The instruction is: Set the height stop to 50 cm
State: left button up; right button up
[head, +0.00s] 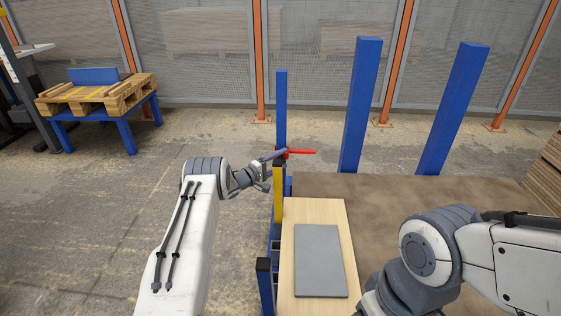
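A red bar (301,151), which looks like part of the height stop, sticks out to the right from a blue upright post (281,110). A yellow strip (278,205) runs up the post below it; no scale marks or numbers can be read. My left gripper (276,160) is at the post, right by the left end of the red bar. The fingers are small and partly overlap the post, so whether they touch or grip the bar cannot be told. My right arm shows at the lower right, but its gripper is out of view.
A grey plate (319,262) lies on a light wooden board (302,210) beside the post. A brown surface (400,196) with two tall blue posts (361,105) (453,110) lies to the right. A pallet on a blue stand (97,92) stands at the back left. The floor between is clear.

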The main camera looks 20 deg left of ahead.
pick_arm(q)
jog(key=p+v, duration=0.4)
jog(key=v, duration=0.6)
jog(key=shift+s, duration=0.25)
jog(key=shift+a+r, duration=0.1)
